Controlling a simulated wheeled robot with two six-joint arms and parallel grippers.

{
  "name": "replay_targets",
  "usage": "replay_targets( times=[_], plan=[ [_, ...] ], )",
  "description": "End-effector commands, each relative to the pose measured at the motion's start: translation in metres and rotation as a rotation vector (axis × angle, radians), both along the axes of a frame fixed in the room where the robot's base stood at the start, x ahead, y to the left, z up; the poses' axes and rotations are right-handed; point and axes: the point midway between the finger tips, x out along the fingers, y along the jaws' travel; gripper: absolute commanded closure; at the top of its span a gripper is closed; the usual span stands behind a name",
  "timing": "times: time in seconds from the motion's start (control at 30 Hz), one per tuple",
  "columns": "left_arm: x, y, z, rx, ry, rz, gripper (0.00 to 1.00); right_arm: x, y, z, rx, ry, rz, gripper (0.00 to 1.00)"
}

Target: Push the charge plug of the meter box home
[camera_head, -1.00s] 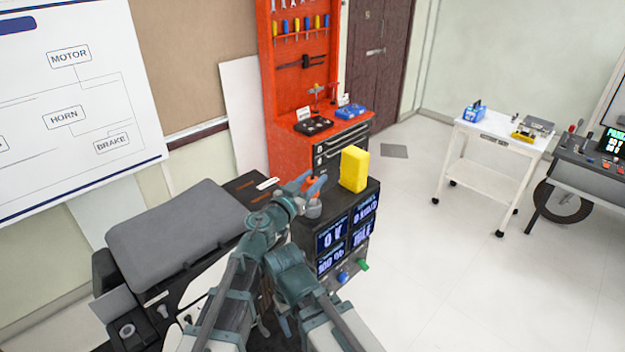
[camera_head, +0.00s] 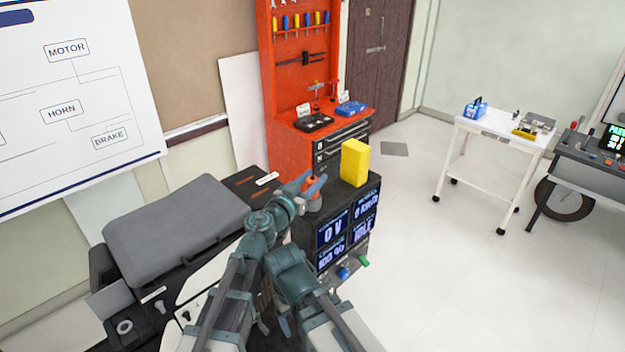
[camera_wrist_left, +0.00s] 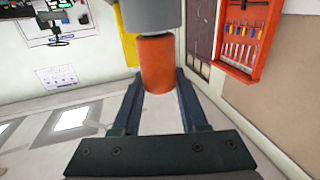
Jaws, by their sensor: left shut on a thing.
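The meter box (camera_head: 338,232) is a black box with several lit displays on its front; one reads 0 V and another IDLE. My left gripper (camera_head: 312,186) is above its top, at the left of the yellow block. It is shut on the orange charge plug (camera_head: 314,203). In the left wrist view the orange grip (camera_wrist_left: 156,64) is between the two fingers, with a grey cylinder (camera_wrist_left: 151,14) beyond it. The plug's lower end is hidden in the head view, so I cannot tell how deep it sits. My right gripper is not in view.
A yellow block (camera_head: 354,163) stands on the box close to the plug. Blue (camera_head: 344,272) and green (camera_head: 363,262) knobs stick out low on its front. A grey padded seat (camera_head: 175,222) is at the left.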

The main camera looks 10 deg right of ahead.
Motion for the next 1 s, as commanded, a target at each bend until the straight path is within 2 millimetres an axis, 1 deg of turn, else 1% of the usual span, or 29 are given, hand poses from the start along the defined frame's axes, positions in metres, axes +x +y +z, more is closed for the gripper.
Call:
replay_targets(
  times=[0.07, 0.1, 0.17, 0.2, 0.27, 0.57, 0.67, 0.87, 1.0],
  plan=[
    [0.000, 0.000, -0.003, 0.000, 0.000, 0.000, 1.00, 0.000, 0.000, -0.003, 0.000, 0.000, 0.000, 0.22],
    [0.000, 0.000, -0.001, 0.000, 0.000, 0.000, 0.50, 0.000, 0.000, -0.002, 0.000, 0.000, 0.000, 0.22],
    [0.000, 0.000, -0.001, 0.000, 0.000, 0.000, 0.39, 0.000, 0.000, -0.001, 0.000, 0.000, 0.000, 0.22],
    [0.000, 0.000, -0.001, 0.000, 0.000, 0.000, 0.32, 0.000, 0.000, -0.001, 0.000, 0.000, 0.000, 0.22],
    [0.000, 0.000, -0.001, 0.000, 0.000, 0.000, 0.22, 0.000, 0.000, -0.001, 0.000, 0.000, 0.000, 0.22],
    [-0.001, 0.000, -0.001, 0.000, 0.000, 0.000, 0.22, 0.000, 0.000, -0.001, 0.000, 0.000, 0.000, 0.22],
    [-0.004, 0.003, -0.001, 0.000, 0.000, 0.000, 0.22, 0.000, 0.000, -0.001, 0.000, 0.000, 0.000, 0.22],
    [-0.021, 0.018, -0.001, 0.000, 0.000, 0.002, 0.22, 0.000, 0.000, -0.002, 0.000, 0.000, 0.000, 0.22],
    [-0.039, 0.033, -0.002, 0.000, 0.000, 0.001, 0.22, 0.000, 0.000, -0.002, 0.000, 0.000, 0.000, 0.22]
  ],
)
